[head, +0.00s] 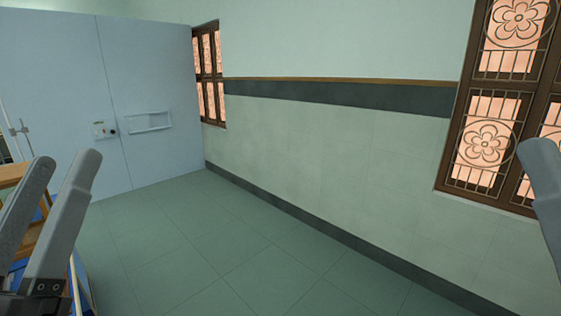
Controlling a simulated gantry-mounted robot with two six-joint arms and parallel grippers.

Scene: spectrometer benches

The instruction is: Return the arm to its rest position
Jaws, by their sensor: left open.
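My left gripper (58,205) is at the lower left of the head view. Its two grey fingers point up and stand apart, with nothing between them. A grey part of my right arm or gripper (545,185) shows at the right edge. Too little of it is in view to tell its jaws. No object is held in the left gripper.
A wooden bench or frame (14,176) is partly hidden behind my left gripper. A pale blue door (150,75) stands at the back left. A green wall with barred windows (497,115) runs along the right. The tiled floor (215,245) between is clear.

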